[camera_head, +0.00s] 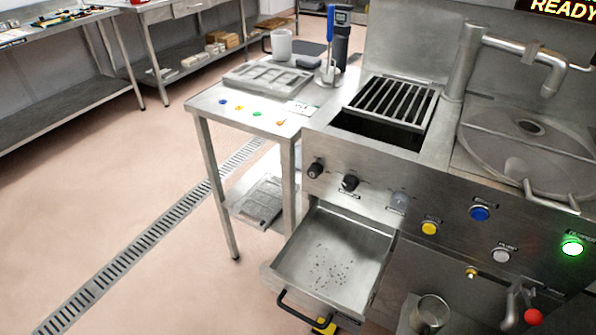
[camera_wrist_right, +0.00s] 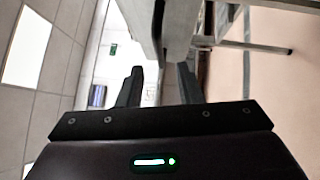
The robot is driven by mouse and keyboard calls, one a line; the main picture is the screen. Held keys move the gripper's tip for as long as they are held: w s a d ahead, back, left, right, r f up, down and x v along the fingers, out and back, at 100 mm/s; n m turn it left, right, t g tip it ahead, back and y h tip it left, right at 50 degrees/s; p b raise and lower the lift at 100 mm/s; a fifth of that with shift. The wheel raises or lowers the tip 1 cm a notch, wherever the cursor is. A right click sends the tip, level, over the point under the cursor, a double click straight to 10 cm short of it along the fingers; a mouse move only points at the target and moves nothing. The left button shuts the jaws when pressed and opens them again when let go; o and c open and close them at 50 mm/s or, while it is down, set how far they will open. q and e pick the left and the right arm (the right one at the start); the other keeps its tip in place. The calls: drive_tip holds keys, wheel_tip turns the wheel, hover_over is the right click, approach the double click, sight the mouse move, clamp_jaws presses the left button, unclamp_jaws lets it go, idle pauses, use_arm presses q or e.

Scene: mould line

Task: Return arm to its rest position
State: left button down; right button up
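My right gripper (camera_wrist_right: 157,85) shows in the right wrist view with its two dark fingers apart. Nothing is seen between the fingers. A grey metal post or edge of furniture lies just beyond them; I cannot tell which piece it is. Neither of my grippers shows in the head view, and my left gripper is in no view.
The machine's drawer (camera_head: 375,262) stands pulled out, with dark crumbs inside. A steel side table (camera_head: 208,103) holds a mould tray (camera_head: 268,76), a white mug (camera_head: 281,45) and a dark upright device (camera_head: 342,40). A green button (camera_head: 572,247) is lit. Floor at left is clear.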

drive_tip(key=shift+f, duration=0.1)
drive_tip(key=s+d+f+m+g+h+p, duration=0.15)
drive_tip(key=d+f+m+g, duration=0.3)
drive_tip(key=f, duration=0.55)
drive_tip(key=s+d+f+m+g+h+p, duration=0.1)
drive_tip(key=s+d+f+m+g+p, duration=0.25)
drive_tip(key=f, duration=0.75)
drive_tip(key=s+d+f+m+g, duration=0.5)
drive_tip(key=s, duration=0.3)
drive_tip(key=s+d+f+m+g+h, duration=0.1)
drive_tip(key=s+d+f+m+g, duration=0.4)
drive_tip(key=s, duration=0.3)
drive_tip(key=shift+m+p, duration=0.35)
drive_tip(key=shift+m, duration=0.35)
drive_tip(key=shift+f, duration=0.1)
